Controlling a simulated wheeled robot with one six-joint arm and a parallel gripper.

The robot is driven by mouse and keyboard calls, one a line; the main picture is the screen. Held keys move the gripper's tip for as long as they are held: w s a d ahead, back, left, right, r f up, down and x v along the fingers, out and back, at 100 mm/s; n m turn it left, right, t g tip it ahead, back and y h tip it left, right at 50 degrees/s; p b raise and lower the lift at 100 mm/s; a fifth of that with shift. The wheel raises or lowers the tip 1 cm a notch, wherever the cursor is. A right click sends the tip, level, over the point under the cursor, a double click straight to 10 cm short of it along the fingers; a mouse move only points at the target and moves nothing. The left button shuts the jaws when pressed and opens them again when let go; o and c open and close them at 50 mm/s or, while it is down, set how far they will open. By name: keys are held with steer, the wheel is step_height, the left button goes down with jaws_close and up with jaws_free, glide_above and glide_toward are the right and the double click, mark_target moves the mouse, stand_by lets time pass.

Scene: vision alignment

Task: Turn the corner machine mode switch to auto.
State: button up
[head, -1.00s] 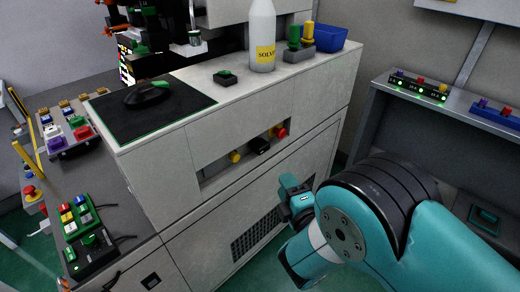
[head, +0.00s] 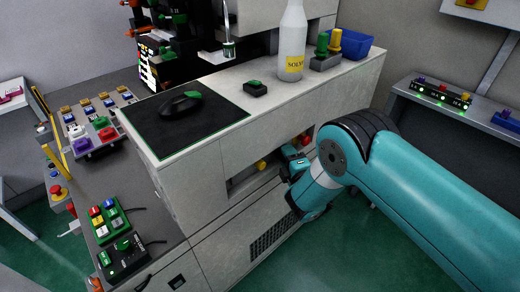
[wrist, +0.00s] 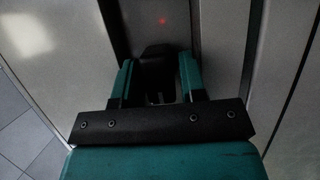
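A recessed panel (head: 238,186) in the side of the grey machine holds a yellow knob (head: 262,165) and a red knob (head: 306,139). My gripper (head: 290,158) is at this recess and hides the middle part, where a dark switch sat between the two knobs in the earlier head view. In the wrist view my gripper (wrist: 156,75) has its two teal fingers apart, one on each side of a dark block (wrist: 154,60), likely that switch. I cannot tell whether the fingers touch it. The switch's setting and labels are not readable.
A shelf (head: 400,90) stands at right. Green floor (head: 350,250) is open below my arm.

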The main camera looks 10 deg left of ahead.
steer(key=shift+w, duration=0.5)
steer(key=shift+a, duration=0.2)
steer(key=shift+a, duration=0.1)
steer(key=c, duration=0.6)
steer(key=shift+c, duration=0.2)
steer(key=shift+s, duration=0.1)
